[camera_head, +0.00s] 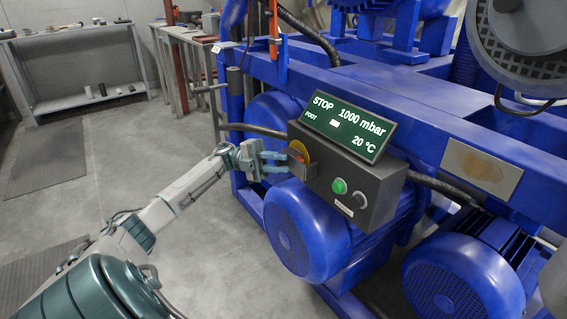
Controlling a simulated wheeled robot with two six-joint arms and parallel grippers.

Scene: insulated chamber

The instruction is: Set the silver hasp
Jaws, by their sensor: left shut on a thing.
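A dark control box (352,180) with a lit display is mounted on the blue machine. A yellow disc (304,149) with a red part sits on its left face. My left gripper (285,162) reaches this face from the left, its fingers shut on a small piece just below the yellow disc. I take this piece to be the silver hasp; the fingers mostly hide it, and its exact pose is too small to tell. My right gripper is not in view.
The display (348,124) reads STOP, 1000 mbar, 20 °C. A green button (339,186) and a dark knob (358,200) are on the box front. Blue motors (300,235) lie below.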

